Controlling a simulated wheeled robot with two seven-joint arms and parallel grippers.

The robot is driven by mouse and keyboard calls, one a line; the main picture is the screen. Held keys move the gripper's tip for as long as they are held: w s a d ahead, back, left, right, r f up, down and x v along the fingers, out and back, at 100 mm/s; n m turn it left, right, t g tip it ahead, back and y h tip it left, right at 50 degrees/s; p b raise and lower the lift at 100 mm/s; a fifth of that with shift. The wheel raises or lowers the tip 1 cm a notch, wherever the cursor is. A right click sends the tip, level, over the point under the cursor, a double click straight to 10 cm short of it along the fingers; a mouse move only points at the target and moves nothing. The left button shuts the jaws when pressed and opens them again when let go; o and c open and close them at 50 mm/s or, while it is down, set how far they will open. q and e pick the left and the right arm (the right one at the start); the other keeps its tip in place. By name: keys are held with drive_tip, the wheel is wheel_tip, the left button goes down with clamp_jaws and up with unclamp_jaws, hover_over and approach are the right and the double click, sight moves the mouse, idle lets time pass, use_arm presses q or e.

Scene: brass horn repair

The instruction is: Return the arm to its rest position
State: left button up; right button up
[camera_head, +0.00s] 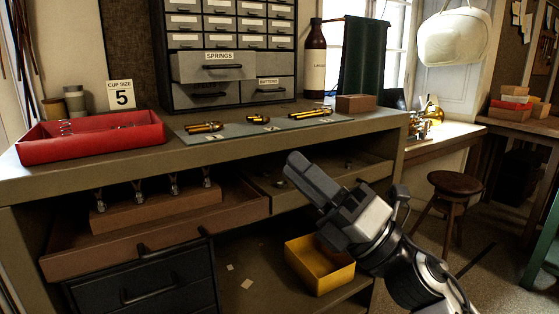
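My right gripper (305,172) is in the head view, on an arm (412,272) that comes in from the lower right. It points up and to the left, in front of the bench and its open right drawer. I see no object held in it. Its fingers overlap from this angle, so I cannot tell whether they are apart. My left gripper is not in view.
The workbench (240,150) carries a red tray (88,143), a grey mat (290,128) with brass parts and a drawer cabinet (230,90). Two drawers are open: the left drawer (160,245) and right drawer (250,178). A yellow bin (318,272) sits below. A stool (457,185) stands right.

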drive_tip(key=s+d+f+m+t+h+p, duration=0.1)
drive_tip(key=d+f+m+t+h, duration=0.25)
drive_tip(key=f+m+h, duration=0.65)
drive_tip(key=d+f+m+t+h, duration=0.3)
drive_tip(key=d+f+m+h, duration=0.25)
drive_tip(key=f+m, duration=0.9)
drive_tip(key=s+d+f+m+g+h+p, duration=0.1)
drive_tip(key=s+f+m+g+h, duration=0.2)
drive_tip(key=s+f+m+g, duration=0.4)
drive_tip(key=s+f+m, duration=0.4)
drive_tip(key=s+f, duration=0.3)
drive_tip(key=shift+s+d+f, duration=0.3)
drive_tip(key=shift+s+f, duration=0.1)
